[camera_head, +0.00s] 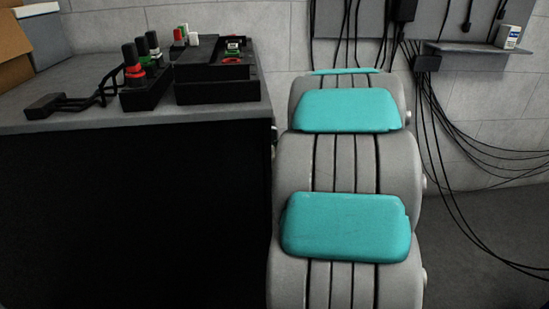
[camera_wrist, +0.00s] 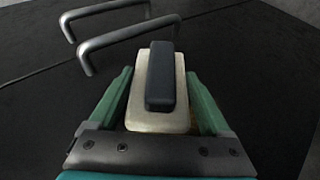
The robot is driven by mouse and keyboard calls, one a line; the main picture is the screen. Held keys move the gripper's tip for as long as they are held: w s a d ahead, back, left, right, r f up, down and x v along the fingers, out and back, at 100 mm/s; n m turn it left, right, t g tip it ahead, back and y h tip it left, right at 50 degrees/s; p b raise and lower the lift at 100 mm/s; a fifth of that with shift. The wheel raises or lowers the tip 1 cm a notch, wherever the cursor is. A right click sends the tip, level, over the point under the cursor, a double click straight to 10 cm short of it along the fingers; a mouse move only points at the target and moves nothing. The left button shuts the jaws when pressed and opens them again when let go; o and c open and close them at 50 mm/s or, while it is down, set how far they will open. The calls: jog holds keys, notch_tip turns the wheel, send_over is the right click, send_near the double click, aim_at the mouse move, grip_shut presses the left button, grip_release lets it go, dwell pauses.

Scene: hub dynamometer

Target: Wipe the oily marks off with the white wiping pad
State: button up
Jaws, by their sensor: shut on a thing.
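In the wrist view, my gripper (camera_wrist: 160,85) has its two green fingers closed on the sides of the white wiping pad (camera_wrist: 137,112). The pad is an off-white block with a dark grip block (camera_wrist: 160,70) on top. The pad's underside is hidden, and I cannot tell whether it touches anything below. No oily marks can be made out in either view. In the head view my grey and teal arm fills the middle, and my gripper and the pad do not show.
Two bent metal bar handles (camera_wrist: 130,35) stand near the pad at upper left in the wrist view, over a dark surface. In the head view, a grey-topped bench (camera_head: 200,117) carries a black open box (camera_head: 217,92) and a black connector block (camera_head: 145,95). Cables (camera_head: 465,165) hang at right.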

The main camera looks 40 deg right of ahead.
aim_at(275, 168)
jog(key=shift+s+a+r+p, duration=0.3)
jog(key=shift+s+a, duration=0.3)
jog(key=shift+s, duration=0.35)
jog(key=shift+s+a+r+p, duration=0.35)
jog(key=shift+s+a, duration=0.2)
jog(key=shift+s, duration=0.45)
jog(key=shift+s+a+r+p, duration=0.3)
jog(key=shift+s+a, duration=0.3)
jog(key=shift+s, duration=0.35)
jog(key=w, duration=0.1)
jog(key=w+d, duration=0.1)
jog(key=w, duration=0.1)
jog(key=shift+w+d+f, duration=0.1)
jog(key=shift+w+d, duration=0.05)
jog(key=shift+d, duration=0.25)
jog(key=shift+w+d+f, duration=0.1)
jog(key=shift+w+d, duration=0.5)
jog(key=shift+w, duration=0.3)
jog(key=shift+w+d, duration=0.5)
jog(key=shift+w, duration=0.25)
